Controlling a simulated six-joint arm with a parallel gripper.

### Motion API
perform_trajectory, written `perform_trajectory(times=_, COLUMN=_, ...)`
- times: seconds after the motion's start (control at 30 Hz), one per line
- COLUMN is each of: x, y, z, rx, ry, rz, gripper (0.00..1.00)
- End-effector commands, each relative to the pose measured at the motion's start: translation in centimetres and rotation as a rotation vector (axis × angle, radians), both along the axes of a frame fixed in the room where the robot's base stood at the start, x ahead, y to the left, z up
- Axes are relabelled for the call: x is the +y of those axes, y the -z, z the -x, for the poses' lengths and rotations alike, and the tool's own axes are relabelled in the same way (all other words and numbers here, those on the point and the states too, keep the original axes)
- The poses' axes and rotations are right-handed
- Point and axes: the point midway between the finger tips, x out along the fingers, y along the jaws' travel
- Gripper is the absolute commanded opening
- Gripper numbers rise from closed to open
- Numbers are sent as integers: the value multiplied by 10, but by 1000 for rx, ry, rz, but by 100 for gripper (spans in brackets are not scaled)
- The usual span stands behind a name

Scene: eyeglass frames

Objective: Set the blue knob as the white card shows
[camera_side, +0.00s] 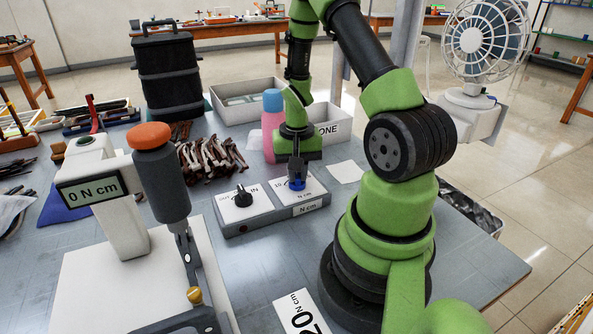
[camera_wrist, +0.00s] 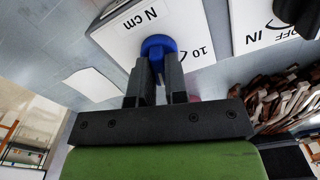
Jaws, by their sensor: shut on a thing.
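The blue knob (camera_side: 296,185) sits on the right white plate of a low grey control box (camera_side: 270,213). My gripper (camera_side: 297,173) points down from above and is shut on the blue knob. In the wrist view, my two dark fingers (camera_wrist: 160,75) flank the blue knob (camera_wrist: 158,44); its pointer direction is hidden. The plate there shows "10", "N cm" and part of a curved arrow. A white card (camera_side: 300,312) lies at the bottom edge, marked "N cm" with a large number, apparently 20, cut by the frame.
A black knob (camera_side: 243,197) sits on the left plate, marked "OFF IN" in the wrist view. A tester with a display (camera_side: 92,190) reading "0 N cm" and an orange-capped grey driver (camera_side: 160,175) stand left.

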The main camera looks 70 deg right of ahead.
Motion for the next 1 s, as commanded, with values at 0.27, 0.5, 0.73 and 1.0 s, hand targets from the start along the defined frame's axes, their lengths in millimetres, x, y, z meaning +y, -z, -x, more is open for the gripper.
perform_trajectory(times=0.27, x=0, y=0, z=1, rx=2, ry=263, rz=-2, gripper=0)
perform_trajectory(times=0.5, x=1, y=0, z=2, rx=3, ry=477, rz=-2, gripper=0)
perform_trajectory(times=0.73, x=1, y=0, z=3, rx=3, ry=635, rz=-3, gripper=0)
perform_trajectory(times=1.0, x=1, y=0, z=3, rx=3, ry=741, rz=-3, gripper=0)
